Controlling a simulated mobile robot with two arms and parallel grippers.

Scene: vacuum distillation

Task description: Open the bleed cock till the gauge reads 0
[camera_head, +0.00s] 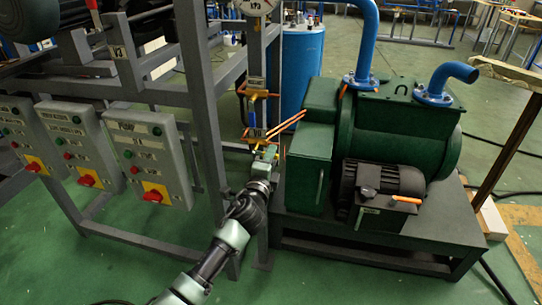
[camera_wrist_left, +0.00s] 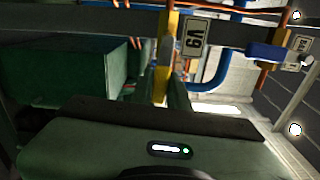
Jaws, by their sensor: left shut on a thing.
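A brass and blue valve with a V9 tag (camera_wrist_left: 192,37) sits on the thin vertical pipe beside the frame post. My left gripper (camera_head: 266,154) is at the lower end of this valve, shut on what seems to be the bleed cock's handle, which the fingers mostly hide. In the left wrist view, a yellow piece (camera_wrist_left: 163,85) runs down to the fingers. My right gripper is not in view.
Control boxes (camera_head: 147,150) with red knobs hang on the grey frame at left. A green pump (camera_head: 400,125) with a dark motor stands on a plinth close to the right of my gripper. A blue drum (camera_head: 302,65) stands behind. Copper pipes (camera_head: 289,124) pass near the valve.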

